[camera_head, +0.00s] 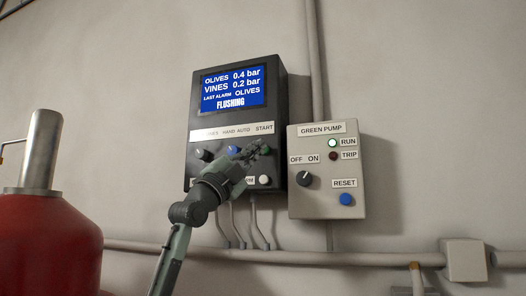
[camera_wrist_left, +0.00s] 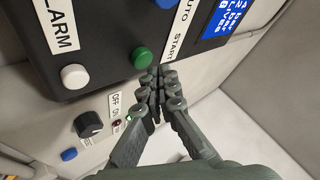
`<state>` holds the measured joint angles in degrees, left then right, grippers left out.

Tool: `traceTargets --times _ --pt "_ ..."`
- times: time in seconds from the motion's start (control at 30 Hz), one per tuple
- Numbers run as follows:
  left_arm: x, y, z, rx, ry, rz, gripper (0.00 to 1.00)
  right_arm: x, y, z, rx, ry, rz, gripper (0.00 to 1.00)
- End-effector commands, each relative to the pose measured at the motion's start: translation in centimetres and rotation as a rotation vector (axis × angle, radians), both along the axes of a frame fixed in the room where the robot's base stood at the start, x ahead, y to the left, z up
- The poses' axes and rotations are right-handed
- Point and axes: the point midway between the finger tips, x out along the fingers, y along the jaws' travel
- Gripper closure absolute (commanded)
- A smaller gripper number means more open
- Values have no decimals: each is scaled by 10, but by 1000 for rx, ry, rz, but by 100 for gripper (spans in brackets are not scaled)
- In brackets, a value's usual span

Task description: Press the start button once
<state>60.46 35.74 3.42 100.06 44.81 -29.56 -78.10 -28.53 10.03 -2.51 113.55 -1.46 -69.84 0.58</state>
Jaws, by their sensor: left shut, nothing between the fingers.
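The start button is the green round button (camera_wrist_left: 142,57) beside the START label in the left wrist view. It sits on the dark controller box (camera_head: 235,68), whose START label shows at the right in the head view. My left gripper (camera_head: 258,146) is shut and empty, with its fingertips in front of the box just below that label. In the left wrist view the left gripper's tips (camera_wrist_left: 156,74) are close beside the green button. I cannot tell whether they touch it. The gripper partly hides the lower controls in the head view. My right gripper is not in view.
A grey GREEN PUMP box (camera_head: 316,207) stands close at the right, with a lit RUN lamp (camera_head: 333,142), a knob (camera_head: 304,178) and a blue RESET button (camera_head: 346,199). A white button (camera_wrist_left: 75,76) is near the ALARM label. A red tank (camera_head: 50,245) stands at left.

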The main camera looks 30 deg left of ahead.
Motion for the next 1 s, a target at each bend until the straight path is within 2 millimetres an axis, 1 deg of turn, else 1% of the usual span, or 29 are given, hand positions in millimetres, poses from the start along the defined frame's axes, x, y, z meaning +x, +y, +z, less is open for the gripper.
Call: traceTargets --times 0.27,0.37,0.77,1.0 --pt "-1 0 0 0 0 0 100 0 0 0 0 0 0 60" --pt "-7 -2 -1 1 0 0 100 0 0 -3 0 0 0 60" --pt "-44 -11 0 1 0 0 100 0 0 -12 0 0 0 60" --pt "-49 -12 0 0 1 1 100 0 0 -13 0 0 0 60"
